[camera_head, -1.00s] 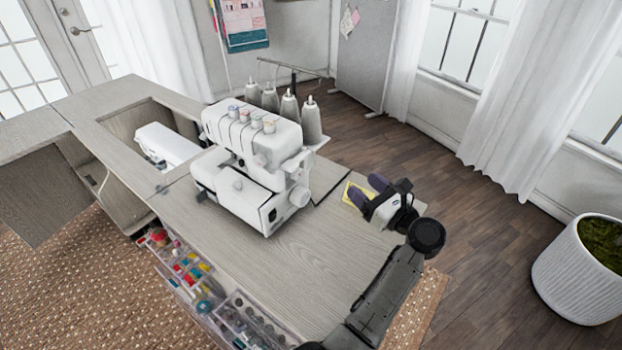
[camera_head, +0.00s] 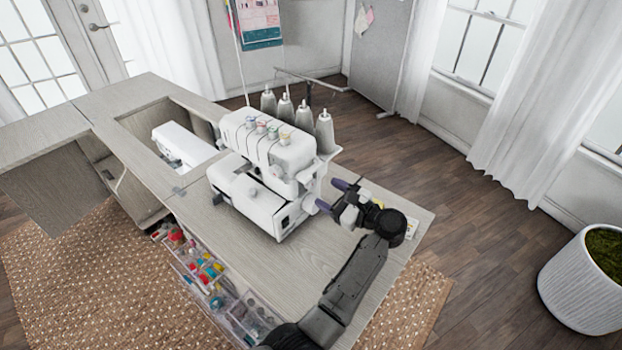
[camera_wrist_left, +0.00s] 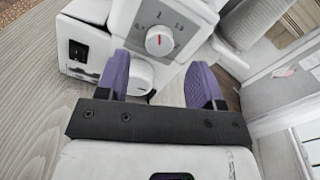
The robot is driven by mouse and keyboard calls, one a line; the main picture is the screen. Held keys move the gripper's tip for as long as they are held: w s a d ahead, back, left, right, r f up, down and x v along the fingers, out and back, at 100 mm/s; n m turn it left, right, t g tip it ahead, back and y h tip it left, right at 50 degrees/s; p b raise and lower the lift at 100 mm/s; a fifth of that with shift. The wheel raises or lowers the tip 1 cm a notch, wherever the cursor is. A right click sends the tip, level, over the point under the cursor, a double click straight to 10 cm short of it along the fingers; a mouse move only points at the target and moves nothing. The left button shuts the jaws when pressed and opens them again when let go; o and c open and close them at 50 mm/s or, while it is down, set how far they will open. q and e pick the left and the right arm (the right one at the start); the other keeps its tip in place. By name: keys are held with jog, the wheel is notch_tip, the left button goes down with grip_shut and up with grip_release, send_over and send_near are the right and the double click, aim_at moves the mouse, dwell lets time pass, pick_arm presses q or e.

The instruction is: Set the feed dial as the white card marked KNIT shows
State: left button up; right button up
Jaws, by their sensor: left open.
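The white sewing machine (camera_head: 265,170) stands on the wooden cabinet top. My left gripper (camera_head: 331,195) is open, its purple fingers pointing at the machine's right end. In the left wrist view, a white dial with a red mark (camera_wrist_left: 159,41) sits on a grey panel with a printed scale, ahead of the open fingers (camera_wrist_left: 160,72). A plain white knob (camera_wrist_left: 140,77) shows lower, between the fingers and closer to the left one. I cannot tell any contact. A yellow-edged card (camera_head: 411,228) lies partly hidden behind the gripper; no lettering is readable. My right gripper is out of view.
Thread cones (camera_head: 325,132) stand behind the machine. A second white machine (camera_head: 184,146) sits in the cabinet's recess. Clear trays of sewing supplies (camera_head: 215,285) hang along the front edge. The cabinet top (camera_head: 290,265) is bare in front of the machine.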

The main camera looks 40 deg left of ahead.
aim_at(313, 185)
pick_arm(q)
jog(key=shift+s+a+p, duration=0.1)
jog(key=shift+a+p, duration=0.6)
jog(key=shift+a, duration=1.45)
jog(key=c, duration=0.9)
